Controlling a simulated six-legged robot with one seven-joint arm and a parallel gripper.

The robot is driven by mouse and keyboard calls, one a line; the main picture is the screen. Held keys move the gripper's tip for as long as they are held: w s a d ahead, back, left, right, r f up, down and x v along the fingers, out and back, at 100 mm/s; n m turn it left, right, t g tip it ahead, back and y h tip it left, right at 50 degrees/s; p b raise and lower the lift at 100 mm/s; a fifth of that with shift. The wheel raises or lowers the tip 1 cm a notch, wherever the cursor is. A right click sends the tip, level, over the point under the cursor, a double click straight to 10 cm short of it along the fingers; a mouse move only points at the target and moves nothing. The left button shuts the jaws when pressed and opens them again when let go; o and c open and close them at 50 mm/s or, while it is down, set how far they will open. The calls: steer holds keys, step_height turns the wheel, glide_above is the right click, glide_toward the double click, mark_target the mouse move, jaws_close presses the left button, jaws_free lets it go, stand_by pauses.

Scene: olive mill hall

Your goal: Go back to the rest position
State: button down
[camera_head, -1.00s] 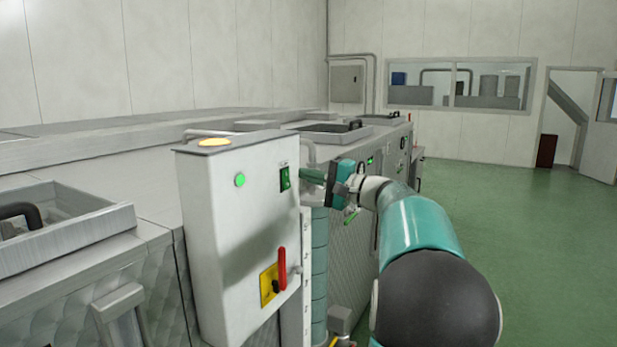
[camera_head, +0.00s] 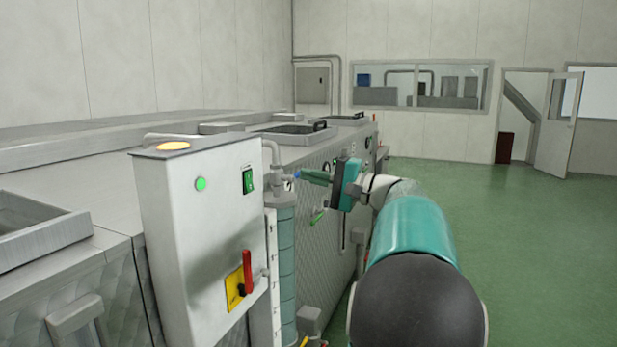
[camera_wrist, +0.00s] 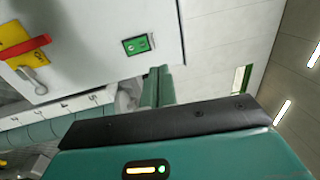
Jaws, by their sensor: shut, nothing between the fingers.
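My gripper (camera_head: 314,178) is at the end of my teal arm, to the right of a grey control box, with its fingers pointing left. The fingers are together and hold nothing. In the wrist view my gripper (camera_wrist: 158,80) points up toward the box, just below a green switch. The control box (camera_head: 205,225) carries a green lit button (camera_head: 201,184), a green rocker switch (camera_head: 248,181) and a red handle (camera_head: 247,272) on a yellow plate. An amber lamp (camera_head: 173,146) glows on its top. A gap shows between the fingertips and the box.
Steel machines (camera_head: 60,160) with hatches line the left side. A teal-banded column (camera_head: 286,260) with pipes stands beside the box, close to my gripper. The green floor (camera_head: 480,220) on the right is clear up to an open door (camera_head: 559,125).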

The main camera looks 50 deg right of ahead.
steer(key=w+a+f+n+g, duration=0.15)
steer(key=a+f+g, duration=0.3)
steer(key=a, duration=0.85)
steer(key=a+f+n+g, duration=0.35)
steer(key=a+f, duration=0.25)
steer(key=a, duration=0.8)
steer(key=s+a+f+n+g+h, duration=0.2)
steer(key=s+a+f+n+h, duration=0.1)
steer(key=s+a+f, duration=0.3)
steer(key=s+a+f+n+g+h, duration=0.2)
steer(key=s+a+f+n, duration=0.4)
steer(key=s+f, duration=0.3)
steer(key=shift+s+a+f+g+h, duration=0.35)
steer(key=shift+s+h, duration=0.45)
steer(key=shift+s, duration=0.35)
